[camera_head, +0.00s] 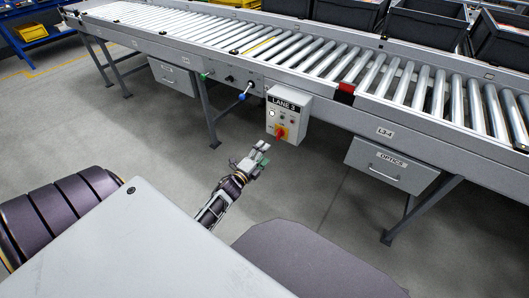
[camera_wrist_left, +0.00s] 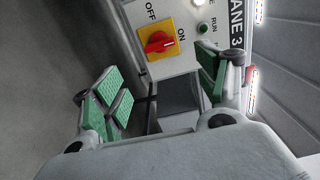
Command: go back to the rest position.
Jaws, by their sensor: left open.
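My left gripper (camera_head: 256,161) is in front of and below the grey LANE 3 control box (camera_head: 289,105), apart from it in the head view. In the left wrist view the gripper (camera_wrist_left: 163,88) is open, with its green-padded fingers spread and nothing held between them. The red rotary switch (camera_wrist_left: 158,43) on its yellow plate lies beyond the fingertips, untouched. Its white mark points towards the ON label. The switch also shows in the head view (camera_head: 281,132). My right gripper is not in view.
A roller conveyor (camera_head: 300,55) runs across the scene behind the box, with black bins (camera_head: 425,28) beyond it. A drawer labelled OPTICS (camera_head: 390,165) hangs below at right. A blue knob (camera_head: 243,96) sticks out left of the box. Grey floor (camera_head: 150,145) is clear at left.

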